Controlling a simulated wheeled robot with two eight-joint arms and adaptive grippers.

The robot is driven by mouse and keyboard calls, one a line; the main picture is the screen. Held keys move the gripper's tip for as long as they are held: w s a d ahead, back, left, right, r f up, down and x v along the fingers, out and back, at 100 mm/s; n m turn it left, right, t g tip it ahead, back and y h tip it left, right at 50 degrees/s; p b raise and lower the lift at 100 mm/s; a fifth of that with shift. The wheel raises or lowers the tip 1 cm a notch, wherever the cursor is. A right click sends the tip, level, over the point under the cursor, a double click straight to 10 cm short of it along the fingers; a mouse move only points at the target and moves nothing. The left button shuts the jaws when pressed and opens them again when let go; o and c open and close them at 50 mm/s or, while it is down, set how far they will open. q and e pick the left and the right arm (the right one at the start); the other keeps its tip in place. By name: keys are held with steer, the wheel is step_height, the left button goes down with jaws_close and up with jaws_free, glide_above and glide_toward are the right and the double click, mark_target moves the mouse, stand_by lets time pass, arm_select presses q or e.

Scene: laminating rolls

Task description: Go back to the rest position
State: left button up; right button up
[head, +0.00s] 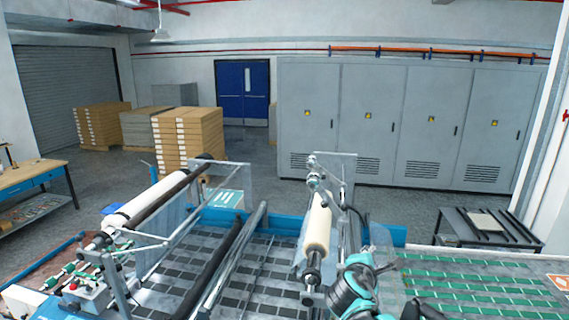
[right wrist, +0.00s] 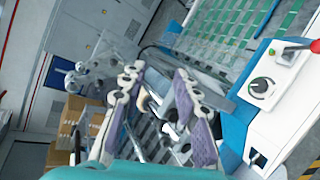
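In the right wrist view, my right gripper (right wrist: 157,84) shows two purple-padded fingers spread apart, with no object held between them. In the head view my right arm, teal and dark, is at the bottom, right of the cream roll (head: 318,228), which sits on a shaft of the machine. I cannot tell from the head view how far the arm is from that roll. A white roll (head: 133,210) lies on a long dark shaft at the left. My left gripper is in neither view.
The machine bed (head: 262,270) with dark patches fills the lower middle. A green striped conveyor (head: 480,285) runs at the right. A white control box (right wrist: 272,98) with a red lever is near the gripper in the wrist view. Grey cabinets (head: 370,110) and stacked boxes (head: 178,140) stand behind.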

steer(key=s+a+f+m+g+y, duration=0.2)
steer(key=s+f+m, duration=0.4)
steer(key=s, duration=0.3)
steer(key=s+a+f+m+g+y+b, duration=0.1)
steer(key=s+f+m+y, duration=0.2)
steer(key=s+f+m, duration=0.4)
steer(key=s+a+f+m+g+y, duration=0.2)
steer(key=s+f+m, duration=0.2)
steer(key=s, duration=0.6)
step_height(320, 180, down, 42)
steer(key=b, duration=4.2)
steer(key=shift+w+d+r, duration=0.25)
steer(key=shift+d, duration=0.05)
